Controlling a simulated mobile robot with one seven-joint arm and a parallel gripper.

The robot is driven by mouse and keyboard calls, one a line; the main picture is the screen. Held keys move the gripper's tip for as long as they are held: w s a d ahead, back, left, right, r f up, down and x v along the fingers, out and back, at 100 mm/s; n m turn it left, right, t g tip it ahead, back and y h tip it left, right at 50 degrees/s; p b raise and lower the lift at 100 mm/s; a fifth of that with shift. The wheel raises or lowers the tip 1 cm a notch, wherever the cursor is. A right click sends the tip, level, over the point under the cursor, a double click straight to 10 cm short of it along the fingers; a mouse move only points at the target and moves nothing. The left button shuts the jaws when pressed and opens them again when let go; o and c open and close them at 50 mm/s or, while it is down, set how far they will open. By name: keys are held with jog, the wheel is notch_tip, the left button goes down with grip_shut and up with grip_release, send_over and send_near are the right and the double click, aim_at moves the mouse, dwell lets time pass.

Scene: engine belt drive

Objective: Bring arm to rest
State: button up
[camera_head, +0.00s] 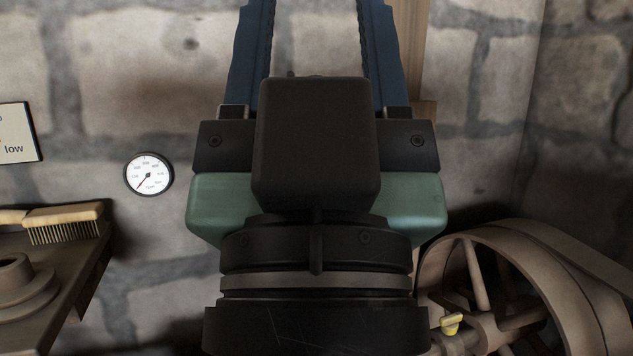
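My gripper (316,30) fills the middle of the view, seen from behind. It has a black and green body and two blue fingers that point up. The fingers stand wide apart, with only stone wall showing between them. Their tips are cut off by the top edge of the picture. I see nothing held in the visible part of the gap.
A large spoked wheel (452,262) with a small yellow part (451,324) stands at the lower right. A brown bench (62,306) with a brush (64,222) is at the left. A round gauge (148,174) and a sign (16,134) are on the stone wall.

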notch_tip(320, 180, up, 31)
jog(key=p, duration=2.8)
jog(key=shift+p, duration=0.3)
